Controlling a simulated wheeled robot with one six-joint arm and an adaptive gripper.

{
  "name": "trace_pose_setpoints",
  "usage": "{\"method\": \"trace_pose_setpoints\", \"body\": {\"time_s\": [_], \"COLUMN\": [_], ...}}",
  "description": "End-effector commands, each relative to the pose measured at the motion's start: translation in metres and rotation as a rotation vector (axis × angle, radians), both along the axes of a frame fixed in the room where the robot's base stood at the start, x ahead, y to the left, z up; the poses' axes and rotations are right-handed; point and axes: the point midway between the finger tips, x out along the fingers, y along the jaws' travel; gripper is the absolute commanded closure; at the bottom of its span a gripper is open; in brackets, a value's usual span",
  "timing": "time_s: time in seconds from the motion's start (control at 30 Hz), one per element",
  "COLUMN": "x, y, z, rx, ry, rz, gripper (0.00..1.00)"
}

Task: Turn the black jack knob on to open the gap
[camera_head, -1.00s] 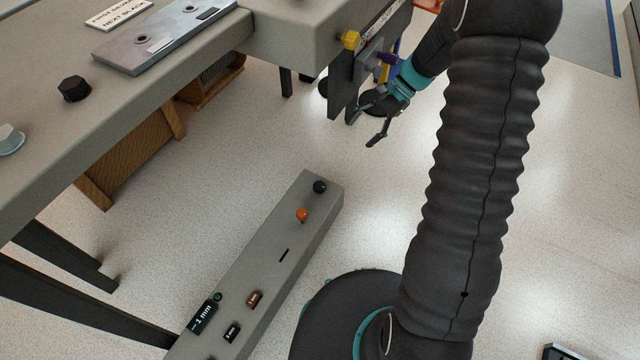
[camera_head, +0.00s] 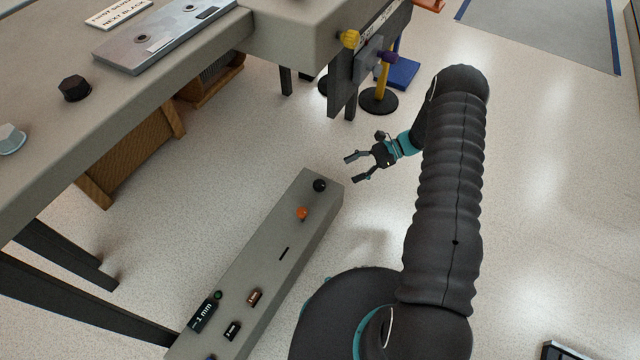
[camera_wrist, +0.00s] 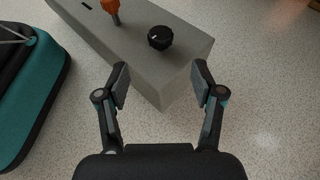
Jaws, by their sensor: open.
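A black round knob (camera_head: 320,186) sits at the far end of a long grey beam (camera_head: 268,228). In the wrist view the knob (camera_wrist: 160,38) shows a small white mark on top, just ahead of the fingertips. My gripper (camera_head: 352,168) is open and empty, apart from the knob and off to its right in the head view. In the wrist view the open fingers (camera_wrist: 160,76) frame the beam's near end. An orange knob (camera_head: 302,214) stands beside the black one; it also shows in the wrist view (camera_wrist: 111,8). A slot (camera_head: 284,254) lies farther along.
The beam also carries a "1 mm" display (camera_head: 203,316) and small labelled blocks. A table (camera_head: 225,60) at the left bears another black knob (camera_head: 74,88), a pale knob (camera_head: 10,139) and a metal plate (camera_head: 165,35). Floor is clear around my gripper.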

Motion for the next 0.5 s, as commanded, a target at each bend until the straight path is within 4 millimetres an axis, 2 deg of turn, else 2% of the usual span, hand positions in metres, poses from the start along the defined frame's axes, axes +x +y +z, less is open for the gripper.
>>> {"method": "trace_pose_setpoints", "body": {"time_s": [0.5], "x": [-0.018], "y": [0.085], "z": [-0.035], "rx": [-0.001], "ry": [0.001], "rz": [0.003], "gripper": [0.33]}}
